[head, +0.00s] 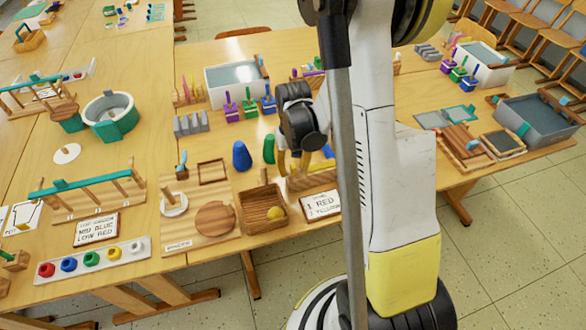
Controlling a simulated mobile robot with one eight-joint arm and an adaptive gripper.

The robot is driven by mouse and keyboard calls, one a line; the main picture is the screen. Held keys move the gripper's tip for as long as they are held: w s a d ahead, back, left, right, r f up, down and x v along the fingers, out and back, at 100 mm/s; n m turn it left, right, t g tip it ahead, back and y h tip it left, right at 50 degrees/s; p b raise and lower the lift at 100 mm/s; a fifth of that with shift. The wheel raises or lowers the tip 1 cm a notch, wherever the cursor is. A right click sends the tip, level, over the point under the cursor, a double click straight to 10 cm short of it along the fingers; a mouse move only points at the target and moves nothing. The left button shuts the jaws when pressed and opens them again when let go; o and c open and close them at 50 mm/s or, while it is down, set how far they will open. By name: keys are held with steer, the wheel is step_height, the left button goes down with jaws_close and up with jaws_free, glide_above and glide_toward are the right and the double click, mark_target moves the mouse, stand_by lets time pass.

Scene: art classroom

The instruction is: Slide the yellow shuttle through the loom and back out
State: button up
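My gripper (293,166) points down over the front of the middle table, near a low wooden board (312,181). Its dark wrist shows, but its fingertips are small and blend with the yellow-brown things behind, so I cannot tell whether they hold anything. A small rounded yellow piece (275,213) lies in an open wooden box (251,216) below and left of my gripper; I cannot tell whether it is the shuttle. I cannot pick out the loom with certainty. My arm and a grey post hide part of the table to the right.
A blue cone (242,156) and a green rounded piece (269,149) stand left of my gripper. A lettered sign (321,205) lies near the front edge. A wooden board with a peg (199,224) and a white tub (237,84) are nearby.

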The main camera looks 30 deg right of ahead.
mark_target(337, 162)
jaws_close()
steer(key=s+d, duration=0.1)
steer(key=d, duration=0.3)
steer(key=s+d, duration=0.1)
steer(key=d, duration=0.4)
steer(key=s+d+b, duration=0.1)
steer(key=s+d, duration=0.1)
steer(key=d, duration=0.2)
steer(key=shift+d, duration=0.25)
jaws_free()
steer(key=shift+d, duration=0.2)
steer(key=shift+a+r, duration=0.1)
step_height(337, 162, up, 12)
